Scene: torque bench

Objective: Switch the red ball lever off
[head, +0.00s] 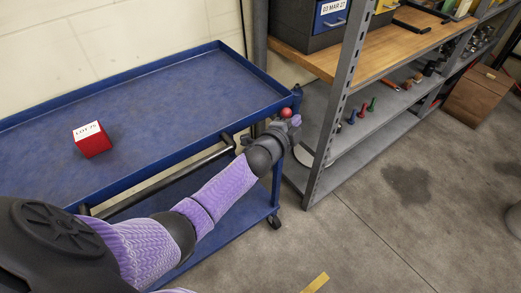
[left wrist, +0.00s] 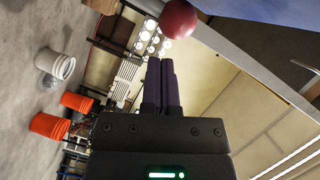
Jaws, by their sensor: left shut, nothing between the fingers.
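The red ball (head: 286,112) of the lever shows at the right front corner of the blue cart (head: 180,172), just behind my left gripper. My left arm reaches out along the cart's front side. My left gripper (head: 296,121) is right beside the ball in the head view. In the left wrist view the ball (left wrist: 179,19) stands just beyond and slightly right of the shut, empty fingertips (left wrist: 161,62). A gap shows between them there. The lever's arm and base are mostly hidden, so its position cannot be told. My right gripper is not in view.
A red box (head: 93,145) labelled LOT 75 sits on the cart's top. A grey shelf post (head: 344,85) stands close to the right of my left gripper. Red, blue and green pieces stand on the shelf (head: 370,128). The floor at the right is mostly clear.

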